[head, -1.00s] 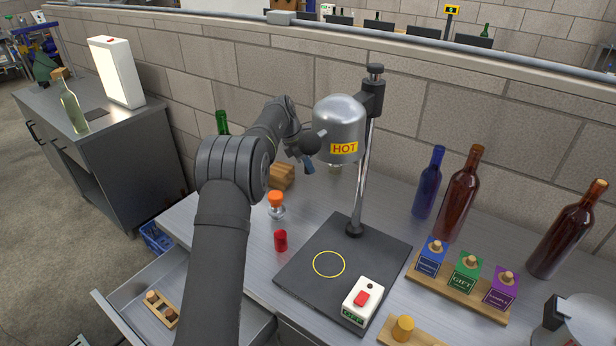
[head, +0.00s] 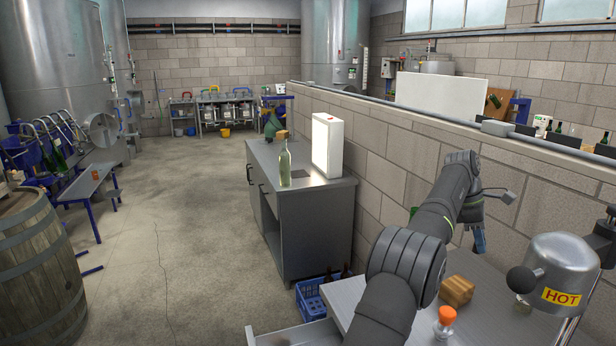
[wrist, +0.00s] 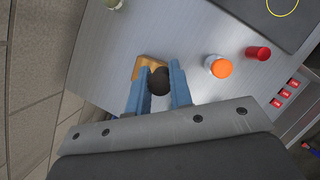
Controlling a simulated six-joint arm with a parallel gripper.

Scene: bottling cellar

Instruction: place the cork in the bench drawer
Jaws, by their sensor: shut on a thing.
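My gripper (wrist: 158,92) is shut on a dark brown, rounded piece, which looks like the cork (wrist: 159,81). It is held between the blue fingertips above the bench, seen from the wrist over a wooden block (wrist: 150,62). In the head view my gripper (head: 480,240) is in front of the block wall, left of the HOT lamp; the cork cannot be made out there. The bench drawer (head: 290,338) stands pulled out at the bottom edge of the head view, mostly cut off, so its inside is hardly visible.
An orange-topped stopper (wrist: 220,67) and a red cup (wrist: 258,53) stand on the bench. The HOT lamp (head: 565,265) rises at the right. A blue crate (head: 312,300) is on the floor beside a side cabinet (head: 300,220) with a bottle (head: 285,165).

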